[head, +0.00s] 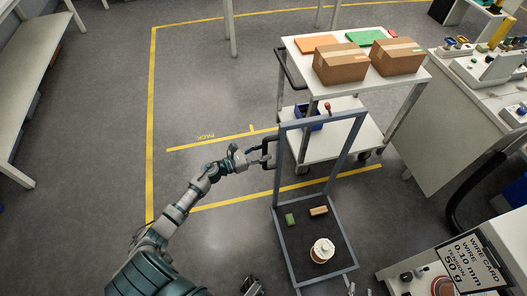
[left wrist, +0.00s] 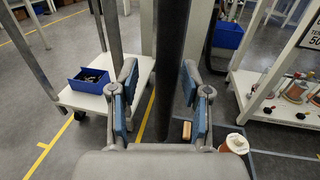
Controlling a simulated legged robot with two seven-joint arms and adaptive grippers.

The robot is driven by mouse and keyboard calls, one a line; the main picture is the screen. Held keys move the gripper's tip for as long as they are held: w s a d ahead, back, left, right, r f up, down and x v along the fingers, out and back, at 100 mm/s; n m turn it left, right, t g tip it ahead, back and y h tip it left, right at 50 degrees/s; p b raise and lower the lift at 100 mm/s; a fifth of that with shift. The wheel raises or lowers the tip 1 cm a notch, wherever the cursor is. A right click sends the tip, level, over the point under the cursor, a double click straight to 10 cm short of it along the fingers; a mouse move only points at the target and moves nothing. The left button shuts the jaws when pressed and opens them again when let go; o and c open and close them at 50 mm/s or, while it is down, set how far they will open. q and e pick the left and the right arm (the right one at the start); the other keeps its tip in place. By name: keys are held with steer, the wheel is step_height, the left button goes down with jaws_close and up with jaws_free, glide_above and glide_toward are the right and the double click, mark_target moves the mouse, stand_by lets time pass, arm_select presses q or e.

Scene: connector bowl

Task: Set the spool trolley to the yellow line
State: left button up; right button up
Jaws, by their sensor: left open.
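The spool trolley (head: 282,251) has a tall grey-blue frame and a low dark deck carrying a white spool (head: 322,250), a green block (head: 290,219) and a tan block (head: 318,211). My left gripper (head: 266,154) is open at the frame's left side. In the left wrist view its fingers (left wrist: 160,98) stand either side of a dark upright (left wrist: 173,50), with gaps showing. Yellow floor lines (head: 222,138) lie left of and behind the trolley; one has floor lettering beside it. Another line (head: 235,203) runs to the frame and continues past it.
A white cart (head: 345,137) with cardboard boxes (head: 341,64) and a blue bin (head: 301,111) stands close behind the frame. A workbench (head: 440,130) is at right. A low shelf with a wire sign (head: 468,268) is at lower right. Floor at left is clear.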

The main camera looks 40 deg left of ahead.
arm_select(q)
steer(key=shift+w+d+r, duration=0.15)
steer(key=shift+d, duration=0.2)
steer(key=shift+w+d+r, duration=0.1)
steer(key=shift+d, duration=0.25)
steer(key=shift+a, duration=0.15)
steer(key=c, duration=0.8)
steer(key=shift+a+f, duration=0.2)
jaws_close()
